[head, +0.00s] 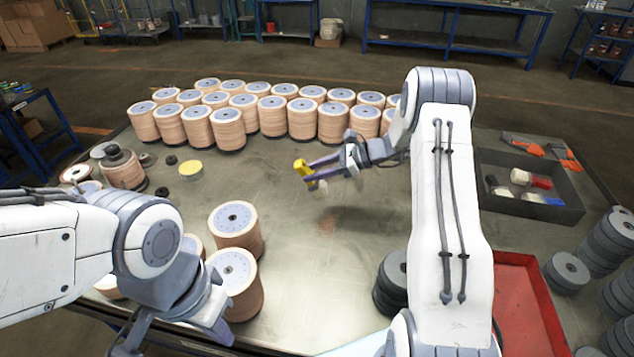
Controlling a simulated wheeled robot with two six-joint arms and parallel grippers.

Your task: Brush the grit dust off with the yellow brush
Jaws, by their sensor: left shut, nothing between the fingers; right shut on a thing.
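The yellow brush (303,168) is held in my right gripper (322,170) above the middle of the table. Its pale bristle end (321,186) points down and looks clear of the table top. A faint brownish patch of grit dust (326,219) lies on the table just below and in front of the brush. My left gripper (219,322) is low at the front left, near two stacks of flap discs. It is shut and empty, and my own arm partly hides it.
Several tan disc stacks (227,130) stand in rows at the back. Two more stacks (236,228) stand front left. A dark tray (529,200) with tools, a red tray (524,300) and grey discs (391,280) are at the right. The table's middle is mostly free.

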